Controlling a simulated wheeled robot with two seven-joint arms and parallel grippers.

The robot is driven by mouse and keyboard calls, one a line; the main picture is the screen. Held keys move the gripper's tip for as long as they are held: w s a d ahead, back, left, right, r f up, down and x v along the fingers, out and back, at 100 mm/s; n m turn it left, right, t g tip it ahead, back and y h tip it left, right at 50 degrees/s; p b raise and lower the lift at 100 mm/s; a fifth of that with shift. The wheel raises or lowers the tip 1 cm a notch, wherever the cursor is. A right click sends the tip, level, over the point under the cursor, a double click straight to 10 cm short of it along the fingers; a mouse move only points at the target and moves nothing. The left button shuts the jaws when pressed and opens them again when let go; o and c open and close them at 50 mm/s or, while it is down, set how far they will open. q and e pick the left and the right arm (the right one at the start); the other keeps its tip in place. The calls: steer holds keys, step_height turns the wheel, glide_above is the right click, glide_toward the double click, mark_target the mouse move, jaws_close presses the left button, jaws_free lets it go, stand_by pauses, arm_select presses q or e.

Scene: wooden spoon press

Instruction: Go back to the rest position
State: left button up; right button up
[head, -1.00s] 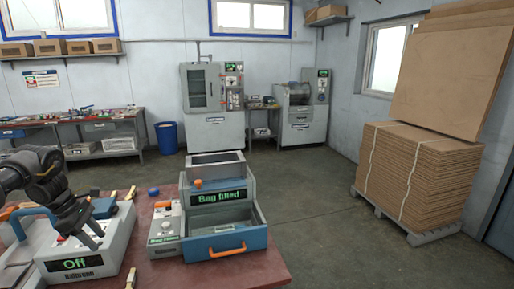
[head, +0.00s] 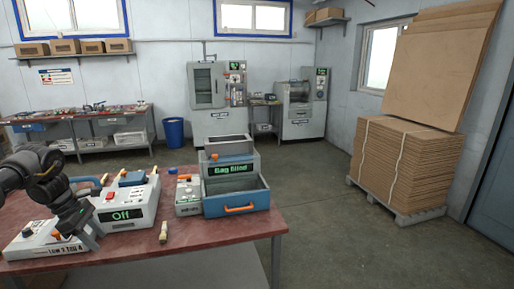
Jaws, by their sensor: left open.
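My left gripper (head: 90,236) hangs at the left, fingers pointing down, open and empty. It is over the front left of the red-brown table (head: 190,236), in front of a grey control box (head: 128,214) whose display reads "Off". Whether its fingertips touch the low white box (head: 40,240) beside it I cannot tell. My right gripper is not in view.
A grey-blue machine (head: 229,168) with a green display and an orange-handled drawer (head: 239,209) stands on the table. A small control box (head: 188,195) is beside it. Stacked boards (head: 405,165) stand at the right; the floor between is clear.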

arm_select(q)
steer(key=w+d+f+n+t+h, duration=0.15)
steer(key=d+f+n, duration=0.35)
steer(key=d+f, duration=0.6)
steer(key=w+d+f+n+h, duration=0.1)
steer(key=w+d+f+n, duration=0.35)
steer(key=f, duration=0.95)
steer(key=s+d+f+n+t, duration=0.1)
steer(key=s+d+f+n, duration=0.4)
steer(key=f, duration=0.3)
steer(key=s+d+f+n+t, duration=0.1)
steer(key=s+d+f+n, duration=0.2)
steer(key=d+f+n, duration=0.4)
steer(key=s+f+n+y, duration=0.3)
steer(key=s+f+n, duration=1.1)
steer(key=s+f, duration=0.45)
steer(key=s+a+f+n+g+y, duration=0.1)
steer(key=s+n, duration=0.3)
steer(key=s, duration=0.7)
steer(key=s+a+f+n+g+y, duration=0.1)
steer(key=s+f+n, duration=0.2)
steer(key=s, duration=0.8)
steer(key=s+f+n+g+y, duration=0.1)
steer(key=s+n, duration=0.4)
steer(key=s, duration=0.5)
steer(key=shift+s+a+f+g+y, duration=0.35)
steer(key=shift+s+a+f+g, duration=0.1)
steer(key=shift+f, duration=0.3)
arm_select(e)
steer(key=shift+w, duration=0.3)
